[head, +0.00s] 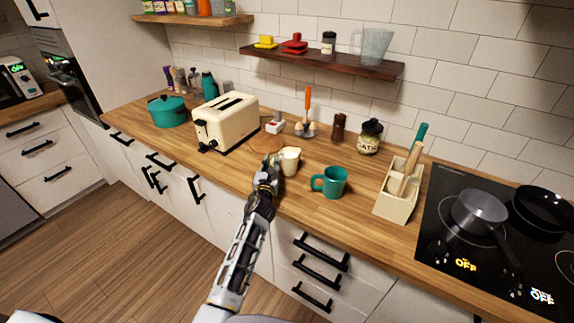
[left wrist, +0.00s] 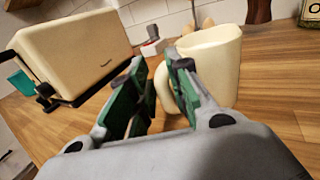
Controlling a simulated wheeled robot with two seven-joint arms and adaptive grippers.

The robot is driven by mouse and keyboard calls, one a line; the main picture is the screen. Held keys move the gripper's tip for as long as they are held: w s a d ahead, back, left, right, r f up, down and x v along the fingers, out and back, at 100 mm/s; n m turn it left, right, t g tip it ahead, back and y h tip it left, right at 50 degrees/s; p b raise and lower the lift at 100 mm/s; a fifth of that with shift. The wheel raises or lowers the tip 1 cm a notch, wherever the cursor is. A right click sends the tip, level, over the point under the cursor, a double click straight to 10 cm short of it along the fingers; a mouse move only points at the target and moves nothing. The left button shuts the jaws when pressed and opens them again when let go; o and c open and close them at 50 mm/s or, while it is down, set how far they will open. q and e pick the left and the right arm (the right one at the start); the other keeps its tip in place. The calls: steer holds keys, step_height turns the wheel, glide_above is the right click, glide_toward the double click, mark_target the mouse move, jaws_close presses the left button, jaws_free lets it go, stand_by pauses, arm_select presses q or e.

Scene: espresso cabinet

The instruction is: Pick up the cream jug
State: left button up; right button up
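The cream jug (head: 290,161) stands upright on the wooden counter, left of a teal mug (head: 331,182). In the left wrist view the jug (left wrist: 217,68) is large and close, its handle (left wrist: 164,90) facing my gripper. My left gripper (head: 268,174) is at the jug's near left side, at about counter height. In the left wrist view its green-padded fingers (left wrist: 158,66) are apart, and the handle shows in the gap between them. The right-hand finger hides part of the jug and handle. I cannot tell whether either finger touches it. My right gripper is not in view.
A utensil box (head: 397,196) and a hob (head: 470,245) with pans are to the right. A dark shelf (head: 330,63) hangs above.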

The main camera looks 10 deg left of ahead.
arm_select(q)
steer(key=shift+w, duration=0.3)
steer(key=shift+c, duration=0.3)
jaws_close()
